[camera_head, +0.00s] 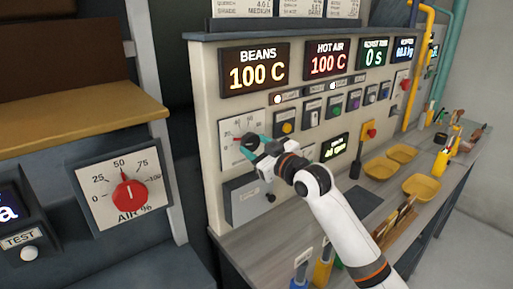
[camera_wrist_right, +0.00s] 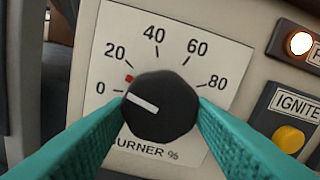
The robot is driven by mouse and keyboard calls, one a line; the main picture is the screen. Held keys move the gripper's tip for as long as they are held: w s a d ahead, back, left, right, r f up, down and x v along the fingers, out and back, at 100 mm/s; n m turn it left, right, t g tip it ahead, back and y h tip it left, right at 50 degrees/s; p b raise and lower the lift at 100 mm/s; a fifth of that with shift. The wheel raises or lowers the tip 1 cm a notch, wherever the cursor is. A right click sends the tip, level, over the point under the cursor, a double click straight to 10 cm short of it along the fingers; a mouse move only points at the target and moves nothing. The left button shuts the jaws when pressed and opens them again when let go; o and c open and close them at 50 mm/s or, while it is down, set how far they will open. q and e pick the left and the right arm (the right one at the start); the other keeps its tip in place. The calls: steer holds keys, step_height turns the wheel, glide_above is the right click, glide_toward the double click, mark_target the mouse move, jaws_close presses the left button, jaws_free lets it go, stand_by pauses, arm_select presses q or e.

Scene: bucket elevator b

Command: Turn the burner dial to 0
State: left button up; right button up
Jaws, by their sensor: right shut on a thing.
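The burner dial (camera_wrist_right: 165,118) is a round black knob with a white pointer line, on a white plate marked 0 to 80 and lettered "URNER %". The line points left and slightly up, close to the 0 mark and below a small red mark (camera_wrist_right: 129,78). My right gripper's teal fingers (camera_wrist_right: 162,104) are on either side of the knob, shut on it. In the head view, the right gripper (camera_head: 251,145) reaches the burner plate (camera_head: 232,127) from the right and hides most of the knob. My left gripper is not in view.
An orange IGNITE button (camera_wrist_right: 288,138) and a lit lamp (camera_wrist_right: 300,43) are right of the dial. Displays (camera_head: 255,70) run above. A separate AIR % dial (camera_head: 129,193) is at the left. Yellow trays (camera_head: 421,187) stand on the counter to the right.

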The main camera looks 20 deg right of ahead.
steer(key=shift+n+p, duration=0.55)
steer(key=shift+n, duration=1.75)
steer(key=o, duration=1)
steer(key=shift+c, duration=0.2)
steer(key=shift+s+d, duration=0.2)
steer(key=shift+s, duration=0.15)
steer(key=b+v, duration=0.3)
steer(key=v, duration=0.8)
steer(key=shift+s, duration=0.15)
